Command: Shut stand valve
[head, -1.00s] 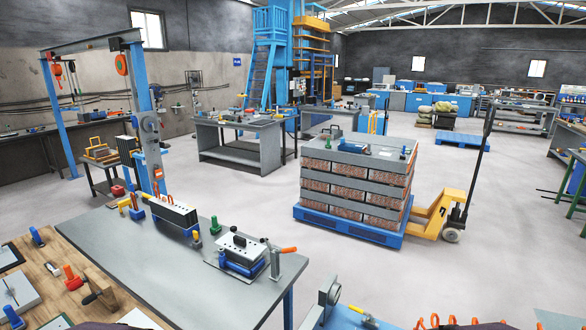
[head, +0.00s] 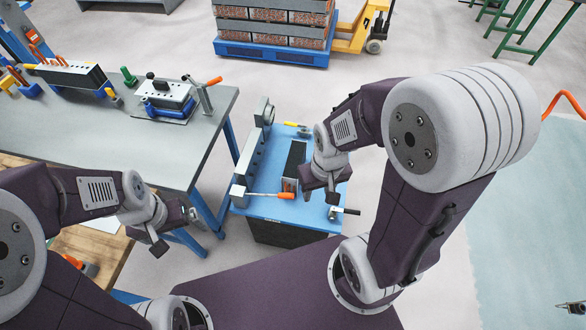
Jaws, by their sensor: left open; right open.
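The blue stand (head: 272,207) is low in the middle of the head view, with grey and black blocks on its top. A lever with an orange handle (head: 285,196) lies across its front. A small fitting with a dark lever (head: 345,211) sits at its front right corner. I cannot tell for sure which of these is the valve. My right gripper (head: 321,190) is open above the right part of the stand, near both levers, and hides part of the top. My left gripper (head: 174,232) is open and empty, left of the stand, by the grey table's front edge.
The grey table (head: 150,140) stands left of the stand, with a clamp device (head: 166,98) and a black-and-white block (head: 70,75) on it. A blue pallet (head: 270,53) with stacked load and a yellow pallet jack (head: 360,33) stand behind. The floor between is clear.

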